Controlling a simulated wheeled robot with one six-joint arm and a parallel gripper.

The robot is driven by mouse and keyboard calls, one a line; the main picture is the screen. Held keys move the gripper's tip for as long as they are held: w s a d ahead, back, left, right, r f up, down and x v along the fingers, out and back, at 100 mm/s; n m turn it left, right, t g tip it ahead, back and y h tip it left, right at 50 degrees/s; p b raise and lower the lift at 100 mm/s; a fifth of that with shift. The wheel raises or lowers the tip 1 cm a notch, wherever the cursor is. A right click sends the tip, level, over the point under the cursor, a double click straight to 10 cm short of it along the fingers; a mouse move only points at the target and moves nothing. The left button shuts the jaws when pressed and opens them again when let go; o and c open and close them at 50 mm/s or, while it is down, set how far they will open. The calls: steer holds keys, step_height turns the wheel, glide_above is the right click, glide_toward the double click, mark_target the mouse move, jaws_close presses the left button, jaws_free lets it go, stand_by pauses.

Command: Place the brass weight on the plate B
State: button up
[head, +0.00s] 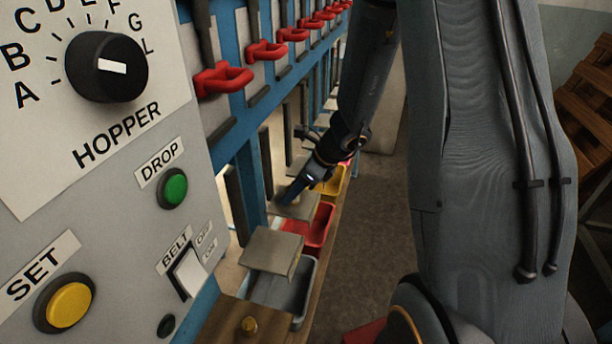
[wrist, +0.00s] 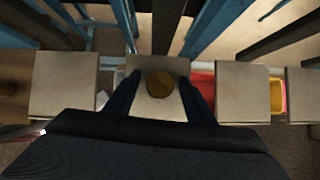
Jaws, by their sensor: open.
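The brass weight (wrist: 161,83), a round brown-gold disc seen from above, rests on a square grey plate (wrist: 143,68), the second from the left in the wrist view. My gripper (wrist: 160,80) is open, with one dark finger on each side of the weight; I cannot tell whether either touches it. In the head view my gripper (head: 290,194) is low over the second plate (head: 303,210), hiding the weight there. The nearest plate (head: 271,251) is empty. No letters show on the plates, so I cannot tell which is plate B.
A grey bin (head: 300,300), a red bin (head: 322,226) and a yellow bin (head: 336,182) stand beneath the plates. Red handles (head: 222,80) and the hopper panel (head: 140,190) line the left.

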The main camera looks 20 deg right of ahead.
steer(key=v, duration=1.1)
steer(key=s+a+n+g+h, duration=0.2)
steer(key=s+n, duration=1.1)
steer(key=n, duration=1.3)
steer(key=a+h, duration=0.2)
steer(key=h, duration=0.1)
steer(key=shift+a+f+g+b, duration=0.25)
steer(key=shift+a+g+b, duration=0.05)
steer(key=shift+a, duration=0.1)
step_height(320, 180, down, 4)
steer(key=b, duration=0.3)
steer(key=shift+c, duration=0.5)
